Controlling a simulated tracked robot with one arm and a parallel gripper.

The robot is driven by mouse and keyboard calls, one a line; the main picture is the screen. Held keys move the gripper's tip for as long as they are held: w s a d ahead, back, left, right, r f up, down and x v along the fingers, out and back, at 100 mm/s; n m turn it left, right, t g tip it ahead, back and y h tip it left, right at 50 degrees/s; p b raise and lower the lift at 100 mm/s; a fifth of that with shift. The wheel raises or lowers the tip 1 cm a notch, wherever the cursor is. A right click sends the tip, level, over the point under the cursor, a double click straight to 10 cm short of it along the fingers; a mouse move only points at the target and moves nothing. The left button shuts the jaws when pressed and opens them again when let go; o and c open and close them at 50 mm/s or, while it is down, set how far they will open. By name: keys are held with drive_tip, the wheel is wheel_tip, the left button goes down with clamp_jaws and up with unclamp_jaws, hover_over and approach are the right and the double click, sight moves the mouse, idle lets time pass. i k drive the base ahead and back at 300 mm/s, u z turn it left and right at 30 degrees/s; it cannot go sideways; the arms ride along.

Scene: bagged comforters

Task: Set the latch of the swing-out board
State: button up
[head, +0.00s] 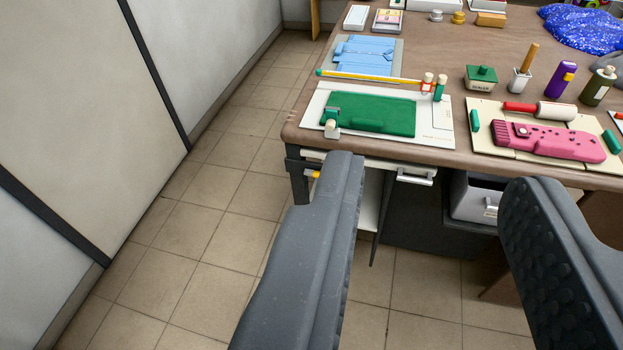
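My gripper (436,180) is open, with two dark grey fingers spread wide and nothing between them. A small pale knob with a grey clip (332,127) sits at that board's left end. Under the tabletop, a white panel with a handle (415,178) and a small yellow piece (313,173) show. I cannot tell which part is the swing-out board or its latch.
A yellow bar (370,78) lies behind the green piece, near a blue folded cloth (362,55). A grey bin (475,197) sits below the table. Tiled floor (190,220) is clear at left.

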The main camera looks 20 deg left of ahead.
sight(313, 173)
drive_tip(key=z, duration=0.1)
drive_tip(key=i, duration=1)
drive_tip(key=u, duration=0.1)
